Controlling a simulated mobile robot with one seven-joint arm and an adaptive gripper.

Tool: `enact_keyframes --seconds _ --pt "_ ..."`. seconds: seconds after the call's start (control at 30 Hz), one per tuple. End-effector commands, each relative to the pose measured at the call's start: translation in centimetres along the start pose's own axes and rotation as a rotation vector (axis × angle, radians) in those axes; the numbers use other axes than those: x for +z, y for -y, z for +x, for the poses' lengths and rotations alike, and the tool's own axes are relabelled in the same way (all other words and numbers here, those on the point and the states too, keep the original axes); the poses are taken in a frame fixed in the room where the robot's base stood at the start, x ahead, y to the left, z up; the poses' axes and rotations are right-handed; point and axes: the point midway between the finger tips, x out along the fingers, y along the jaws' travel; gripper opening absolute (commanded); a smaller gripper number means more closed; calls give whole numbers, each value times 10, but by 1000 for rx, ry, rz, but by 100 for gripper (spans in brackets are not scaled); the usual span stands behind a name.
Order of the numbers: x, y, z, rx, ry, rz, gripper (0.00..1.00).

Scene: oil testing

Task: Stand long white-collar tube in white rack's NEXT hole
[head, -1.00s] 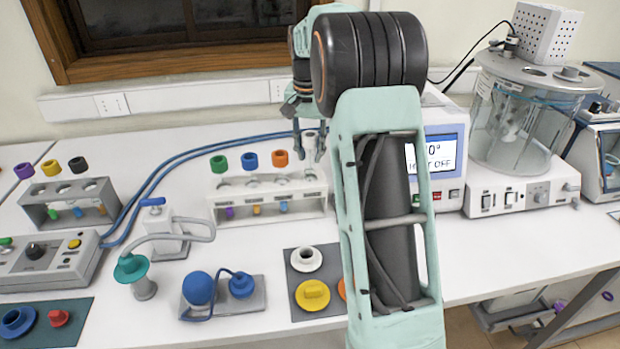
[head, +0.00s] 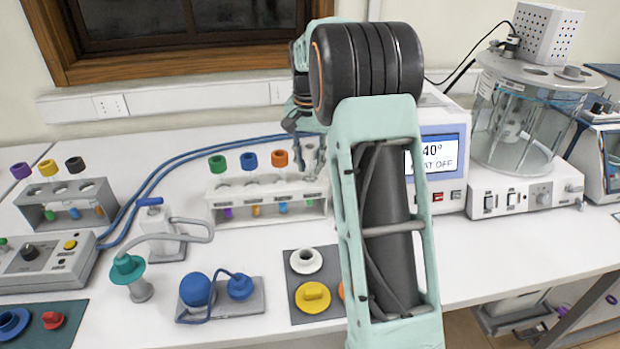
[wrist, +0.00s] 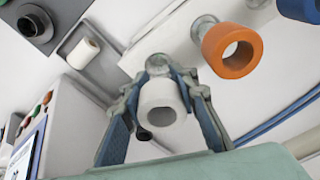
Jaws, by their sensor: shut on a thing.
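The white rack (head: 216,201) stands on the bench at the middle. Tubes with green (head: 217,163), blue (head: 250,160) and orange (head: 280,158) collars stand in it from left to right. My gripper (head: 313,170) is at the rack's right end, just right of the orange-collar tube. In the wrist view, it is shut on the white-collar tube (wrist: 161,103), with a finger on each side of the collar. The tube's glass (wrist: 157,65) shows past the collar, against the rack. The orange collar (wrist: 232,50) is close by. How deep the tube sits in the hole is hidden.
The heating unit (head: 440,160) with a screen stands close right of my arm. A grey rack (head: 40,215) with purple, yellow and black collars is at left. A dark mat (head: 300,268) with collars lies in front. Blue hoses (head: 160,190) run behind the white rack.

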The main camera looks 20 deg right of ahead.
Motion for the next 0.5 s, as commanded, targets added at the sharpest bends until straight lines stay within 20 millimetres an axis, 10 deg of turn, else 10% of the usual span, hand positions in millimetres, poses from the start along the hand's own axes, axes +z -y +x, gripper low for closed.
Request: enact_keyframes --seconds 0.5 --pt "1 0 11 0 0 0 0"
